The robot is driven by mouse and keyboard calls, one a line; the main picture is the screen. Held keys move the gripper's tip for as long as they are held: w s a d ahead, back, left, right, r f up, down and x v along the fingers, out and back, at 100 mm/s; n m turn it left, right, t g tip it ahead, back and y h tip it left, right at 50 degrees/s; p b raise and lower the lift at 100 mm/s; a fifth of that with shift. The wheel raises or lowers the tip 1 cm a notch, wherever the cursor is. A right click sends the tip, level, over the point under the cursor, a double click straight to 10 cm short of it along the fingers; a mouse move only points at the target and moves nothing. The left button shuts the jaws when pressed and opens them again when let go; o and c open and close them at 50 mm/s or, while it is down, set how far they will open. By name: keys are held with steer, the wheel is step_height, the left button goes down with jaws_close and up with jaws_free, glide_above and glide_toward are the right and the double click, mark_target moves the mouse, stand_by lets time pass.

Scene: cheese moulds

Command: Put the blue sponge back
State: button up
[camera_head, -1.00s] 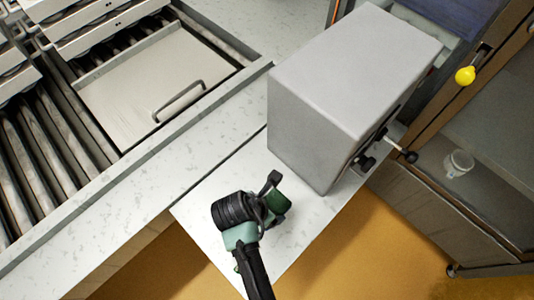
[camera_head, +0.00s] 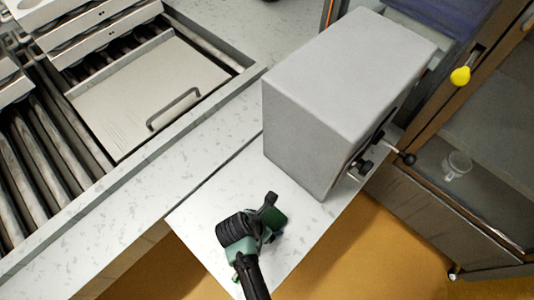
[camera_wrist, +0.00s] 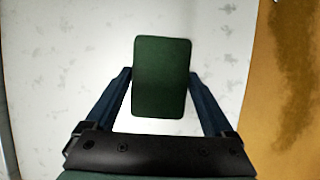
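A flat rectangular sponge (camera_wrist: 162,78) shows dark green, not clearly blue, in the wrist view. It lies between my two fingertips, and its side edges meet both fingers. My gripper (camera_wrist: 161,85) appears shut on it. In the head view my gripper (camera_head: 268,222) is over the white side table in front of the grey box, and a green part (camera_head: 279,219) shows beside its dark body. Whether the sponge is clear of the table or touching it, I cannot tell.
The large grey box (camera_head: 345,95) stands on the white side table (camera_head: 202,222), just behind my gripper. A roller conveyor (camera_head: 45,130) with a handled metal plate (camera_head: 135,90) is at the left. A cabinet (camera_head: 480,150) holding a clear cup (camera_head: 457,165) is at the right.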

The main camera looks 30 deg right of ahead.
steer(key=shift+o, duration=0.5)
steer(key=shift+r, duration=0.15)
steer(key=p+v, duration=0.2)
steer(key=v, duration=1)
steer(key=w+a+r+m+t+y, duration=0.15)
steer(key=w+r+m+t, duration=0.6)
steer(key=w+r, duration=1.05)
steer(key=w+a+r+m+t, duration=0.1)
steer(key=w+r+m+t, duration=0.15)
steer(key=r, duration=0.65)
steer(key=w+a+r+m+t, duration=0.15)
steer(key=r+t, duration=0.25)
steer(key=r, duration=0.5)
step_height(320, 180, up, 16)
steer(key=s+m+t+y, duration=0.2)
steer(key=s+m+t, duration=0.1)
steer(key=m+t, duration=0.15)
steer(key=s+a+r+m+t, duration=0.1)
steer(key=s+r+m+t, duration=0.2)
steer(key=r, duration=0.6)
steer(key=s+a+r+m+t, duration=0.1)
steer(key=s+r+m+t, duration=0.2)
steer(key=s+r, duration=0.5)
steer(key=shift+s+r+t+y, duration=0.4)
steer(key=shift+r+t, duration=0.25)
steer(key=shift+r, duration=0.2)
